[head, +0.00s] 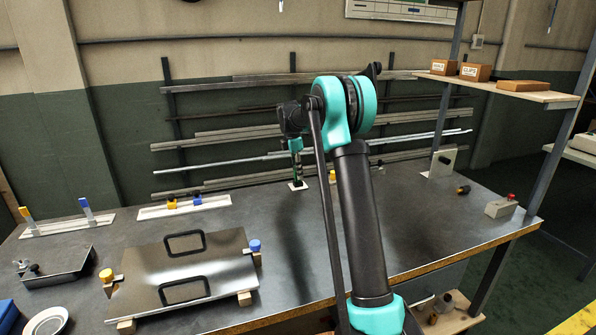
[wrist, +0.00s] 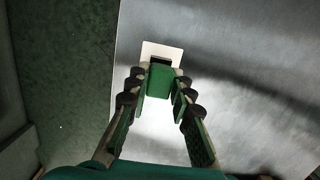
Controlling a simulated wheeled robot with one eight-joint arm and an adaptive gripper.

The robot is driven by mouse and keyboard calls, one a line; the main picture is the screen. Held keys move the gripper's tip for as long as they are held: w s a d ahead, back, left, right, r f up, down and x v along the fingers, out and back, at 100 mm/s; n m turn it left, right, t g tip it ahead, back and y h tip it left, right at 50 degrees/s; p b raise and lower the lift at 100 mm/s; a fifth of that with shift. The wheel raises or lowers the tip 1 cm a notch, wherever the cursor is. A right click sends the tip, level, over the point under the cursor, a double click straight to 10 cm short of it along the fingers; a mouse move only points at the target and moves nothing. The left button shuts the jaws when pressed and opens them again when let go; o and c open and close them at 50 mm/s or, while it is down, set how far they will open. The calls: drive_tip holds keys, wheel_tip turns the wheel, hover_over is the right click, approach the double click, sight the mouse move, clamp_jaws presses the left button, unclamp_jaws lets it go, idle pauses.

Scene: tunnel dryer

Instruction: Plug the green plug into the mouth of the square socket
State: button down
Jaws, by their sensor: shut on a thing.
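The green plug (wrist: 160,82) is between the fingers of my gripper (wrist: 159,88) in the wrist view. The gripper is shut on it. The square socket (wrist: 174,51) shows just past the plug as a pale square plate with a dark mouth. The plug covers part of the socket. I cannot tell whether the plug's end is above the mouth or inside it. In the head view my gripper (head: 297,168) points down over the socket's white plate (head: 304,186) near the back of the bench. The plug is too small to make out there.
A metal panel with two black handles (head: 184,266) lies front left on the bench (head: 270,270). A black tray (head: 62,264) and white strips with coloured pieces stand left. An upright white plate (head: 440,163) and a red-button box (head: 500,208) stand right. Wall rails (head: 220,163) run behind.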

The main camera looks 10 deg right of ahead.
drive_tip(key=shift+f, duration=0.7)
drive_tip(key=c, duration=1.3)
unclamp_jaws()
drive_tip(key=shift+o, duration=0.2)
wheel_tip(320, 180, up, 12)
drive_tip(key=a, duration=0.1)
drive_tip(key=shift+s+a, duration=0.2)
drive_tip(key=shift+a, duration=0.2)
drive_tip(key=shift+f, duration=0.15)
